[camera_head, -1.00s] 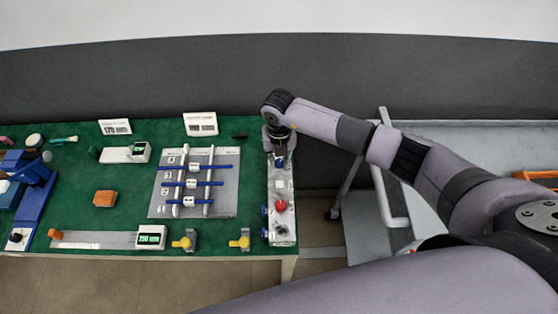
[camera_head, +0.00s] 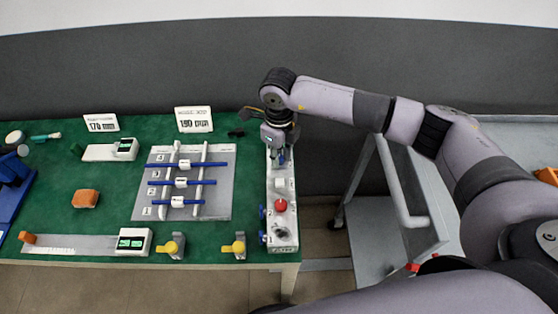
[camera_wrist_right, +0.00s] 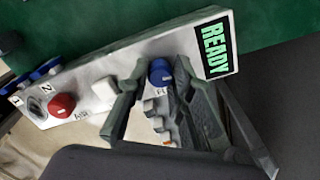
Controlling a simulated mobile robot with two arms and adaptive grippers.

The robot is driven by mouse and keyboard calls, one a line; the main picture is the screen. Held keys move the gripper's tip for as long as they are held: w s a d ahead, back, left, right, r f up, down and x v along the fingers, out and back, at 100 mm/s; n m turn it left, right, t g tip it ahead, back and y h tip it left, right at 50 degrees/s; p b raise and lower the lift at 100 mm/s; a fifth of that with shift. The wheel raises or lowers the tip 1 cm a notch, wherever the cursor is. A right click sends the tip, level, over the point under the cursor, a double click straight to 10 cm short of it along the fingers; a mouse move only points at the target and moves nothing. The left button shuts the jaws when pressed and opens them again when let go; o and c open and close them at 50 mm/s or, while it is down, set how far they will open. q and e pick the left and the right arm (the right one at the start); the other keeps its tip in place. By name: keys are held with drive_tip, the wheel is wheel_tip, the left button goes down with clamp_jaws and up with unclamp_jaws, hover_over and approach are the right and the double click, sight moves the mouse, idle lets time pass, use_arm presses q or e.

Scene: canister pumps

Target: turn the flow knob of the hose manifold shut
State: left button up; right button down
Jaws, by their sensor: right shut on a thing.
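The hose manifold (camera_head: 283,232) is a long pale box at the right end of the green table. In the right wrist view the manifold (camera_wrist_right: 98,75) runs diagonally, with a green READY display (camera_wrist_right: 216,50) at one end. Its blue flow knob (camera_wrist_right: 160,71) sits beside that display, with a partly hidden label by it. My right gripper (camera_head: 280,156) is over the manifold's far end, pointing down. In the wrist view its two fingers flank the blue knob and are shut on it. In the head view the gripper hides the knob and display. My left gripper is out of view.
The manifold also carries a red knob (camera_head: 281,206), a white button (camera_wrist_right: 104,90) and blue side valves (camera_wrist_right: 40,71). A grey board with blue rods (camera_head: 222,200) and yellow-handled valves (camera_head: 235,248) stand to its left. A grey cart (camera_head: 385,250) is to the right.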

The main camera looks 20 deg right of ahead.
drive_tip(key=shift+w+n+b, duration=0.1)
drive_tip(key=shift+n+b, duration=0.9)
drive_tip(key=shift+n, duration=0.2)
drive_tip(key=shift+r, duration=0.1)
drive_tip(key=c, duration=1.4)
unclamp_jaws()
wheel_tip(320, 180, up, 12)
drive_tip(key=shift+f, duration=0.1)
